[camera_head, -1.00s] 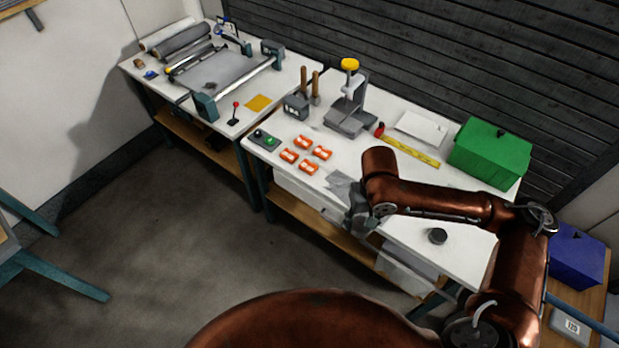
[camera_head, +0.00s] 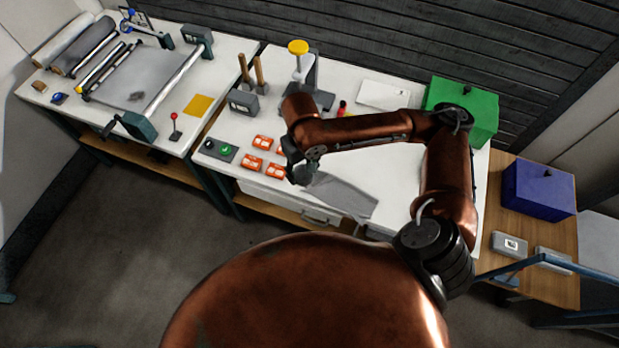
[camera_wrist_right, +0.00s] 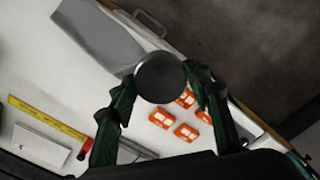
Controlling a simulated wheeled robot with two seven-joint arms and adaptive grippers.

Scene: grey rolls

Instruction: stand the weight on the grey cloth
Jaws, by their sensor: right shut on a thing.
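The weight, a dark round disc (camera_wrist_right: 160,77), is between the fingertips of my right gripper (camera_wrist_right: 162,84) in the right wrist view. The fingers are shut on its sides. The grey cloth (camera_head: 342,195) lies on the white table near its front edge; it also shows in the right wrist view (camera_wrist_right: 98,35). In that view the weight overlaps one end of the cloth; I cannot tell whether it touches it. In the head view my right gripper (camera_head: 303,174) is at the cloth's left end, and the weight cannot be made out. My left gripper is not in view.
Several orange blocks (camera_head: 263,142) lie left of my right gripper. A green box (camera_head: 470,95) stands at the back right. A yellow ruler (camera_wrist_right: 47,119) and a white pad (camera_head: 383,94) lie toward the back. A blue box (camera_head: 540,188) is on a side table.

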